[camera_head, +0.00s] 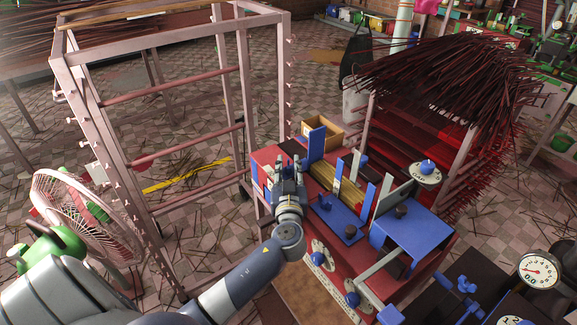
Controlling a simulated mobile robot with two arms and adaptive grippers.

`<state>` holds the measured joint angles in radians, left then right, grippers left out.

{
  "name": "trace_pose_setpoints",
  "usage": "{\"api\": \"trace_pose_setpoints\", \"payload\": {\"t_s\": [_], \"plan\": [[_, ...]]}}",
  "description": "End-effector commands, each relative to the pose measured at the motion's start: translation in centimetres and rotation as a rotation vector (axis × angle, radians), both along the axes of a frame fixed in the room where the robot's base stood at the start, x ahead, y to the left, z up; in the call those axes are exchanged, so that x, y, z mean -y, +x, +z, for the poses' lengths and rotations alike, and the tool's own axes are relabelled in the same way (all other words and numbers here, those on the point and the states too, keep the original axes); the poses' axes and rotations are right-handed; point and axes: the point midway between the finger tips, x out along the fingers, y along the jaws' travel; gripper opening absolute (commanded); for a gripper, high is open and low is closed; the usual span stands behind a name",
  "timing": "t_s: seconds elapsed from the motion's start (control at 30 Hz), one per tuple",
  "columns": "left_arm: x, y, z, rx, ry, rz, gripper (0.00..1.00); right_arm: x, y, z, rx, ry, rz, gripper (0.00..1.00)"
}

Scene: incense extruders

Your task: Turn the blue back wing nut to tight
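The blue extruder (345,222) stands on a red bench (265,157) at centre right. A small blue wing-shaped part (325,203) sits on its near plate; I cannot tell whether it is the back wing nut. My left gripper (289,166) is over the left part of the bench, beside the extruder's upright blue plate (316,143). Its fingers point away from me and hide what lies beneath them. I cannot tell how far apart they are or whether they touch anything. My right gripper is out of view.
A pink metal rack (190,88) stands left of the bench, and a fan (85,215) is at lower left. A rack of dark red incense sticks (445,80) is behind right. Dials (320,253) and a gauge (540,269) are nearer me. Sticks litter the tiled floor.

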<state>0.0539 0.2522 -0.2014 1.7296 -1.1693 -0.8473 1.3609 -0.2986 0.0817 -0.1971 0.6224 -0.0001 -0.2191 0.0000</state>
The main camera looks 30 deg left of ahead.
Motion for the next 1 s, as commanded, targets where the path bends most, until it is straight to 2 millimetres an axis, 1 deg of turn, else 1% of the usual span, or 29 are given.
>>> {"api": "trace_pose_setpoints", "payload": {"t_s": [0.1,0.27,0.3,0.37,0.4,0.77,1.0], "plan": [[-0.1,0.1,0.0,0.000,0.000,-0.001,0.26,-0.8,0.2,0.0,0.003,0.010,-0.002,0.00],[0.0,0.1,0.0,0.000,0.000,-0.001,0.26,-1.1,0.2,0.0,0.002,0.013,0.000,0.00],[0.0,0.1,0.0,0.000,0.000,-0.001,0.17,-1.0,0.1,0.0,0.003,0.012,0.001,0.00],[0.0,0.1,0.0,0.000,0.000,-0.001,0.03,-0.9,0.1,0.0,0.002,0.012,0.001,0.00],[0.0,0.1,0.0,0.000,0.000,-0.001,0.00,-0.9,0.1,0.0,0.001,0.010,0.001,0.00],[-0.1,0.1,-0.1,0.000,0.001,-0.016,0.00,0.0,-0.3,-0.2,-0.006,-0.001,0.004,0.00],[-0.3,-0.1,-0.1,0.001,0.003,-0.113,0.00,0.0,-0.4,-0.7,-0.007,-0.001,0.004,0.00]]}}
